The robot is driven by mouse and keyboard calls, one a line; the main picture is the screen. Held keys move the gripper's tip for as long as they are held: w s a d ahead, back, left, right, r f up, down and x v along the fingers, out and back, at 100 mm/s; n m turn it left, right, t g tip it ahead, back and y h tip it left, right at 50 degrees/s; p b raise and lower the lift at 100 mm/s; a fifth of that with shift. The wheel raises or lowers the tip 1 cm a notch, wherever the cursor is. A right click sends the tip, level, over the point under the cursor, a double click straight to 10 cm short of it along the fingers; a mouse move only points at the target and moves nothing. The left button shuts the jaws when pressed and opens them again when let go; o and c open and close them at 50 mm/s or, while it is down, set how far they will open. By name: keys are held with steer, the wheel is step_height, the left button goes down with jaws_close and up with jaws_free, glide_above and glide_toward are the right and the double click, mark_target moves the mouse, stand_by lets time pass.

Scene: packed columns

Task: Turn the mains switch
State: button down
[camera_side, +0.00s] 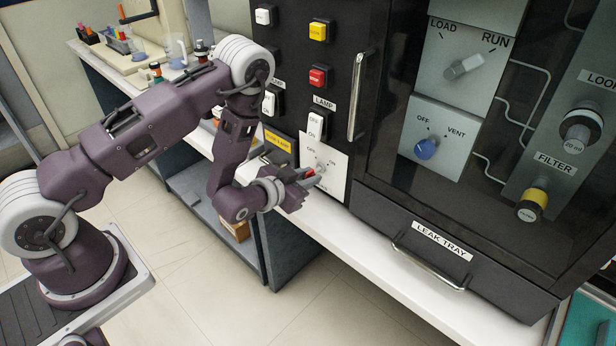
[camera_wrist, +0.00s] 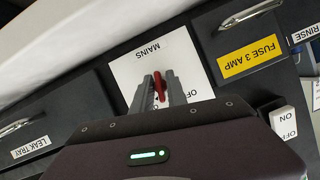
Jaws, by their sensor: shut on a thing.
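The mains switch is a red handle (camera_wrist: 159,85) on a white plate (camera_wrist: 137,66) marked MAINS in the wrist view. In the side view, the white plate (camera_side: 336,158) sits low on the black panel, with OFF and ON marks. The red handle (camera_side: 311,173) shows there as a small patch at the fingertips. My gripper (camera_wrist: 160,88) is shut on the red handle, with one grey finger on each side of it. My gripper (camera_side: 304,178) reaches the plate from the left in the side view. The fingers hide the lower part of the handle and plate.
A white lamp rocker (camera_side: 315,124) is just above the plate. A yellow FUSE 3 AMP label (camera_wrist: 249,58) is beside it. A vertical metal handle (camera_side: 357,95) and the leak tray (camera_side: 440,262) are to the right. The white bench (camera_side: 330,236) runs below.

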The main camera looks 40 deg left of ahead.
steer(key=m+y, duration=0.2)
steer(key=m, duration=0.2)
steer(key=shift+t+y, duration=0.3)
steer(key=shift+y, duration=0.1)
steer(key=shift+m, duration=0.4)
steer(key=c, duration=1.5)
jaws_free()
steer(key=shift+o, duration=0.2)
steer(key=v, duration=0.7)
